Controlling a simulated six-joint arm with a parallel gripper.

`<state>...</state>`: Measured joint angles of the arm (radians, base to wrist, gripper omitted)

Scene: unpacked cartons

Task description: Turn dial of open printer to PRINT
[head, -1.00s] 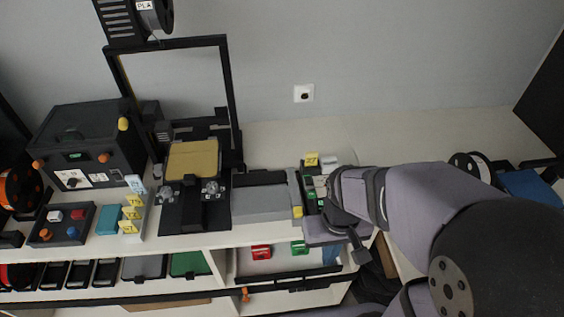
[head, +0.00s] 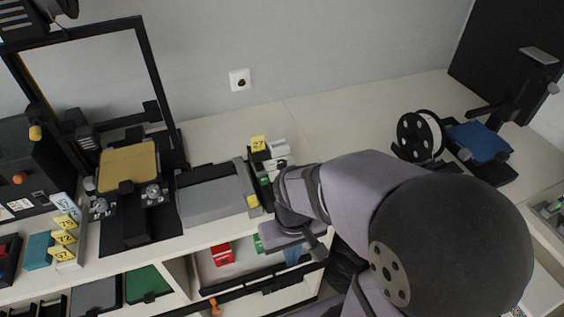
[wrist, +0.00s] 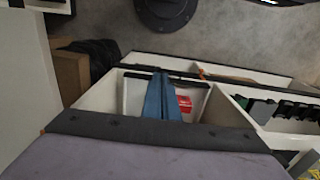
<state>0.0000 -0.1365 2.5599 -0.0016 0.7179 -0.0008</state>
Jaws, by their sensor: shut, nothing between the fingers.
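The open printer (head: 128,163), a black open frame with a gold bed plate, stands at the left in the head view.
A grey box (head: 212,203) stands between printer and wrist. Numbered yellow tags (head: 64,237) stand left of the printer. The drawer below holds a red item (head: 222,253). A spool (head: 420,136) and a blue-bedded machine (head: 479,141) stand at right.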

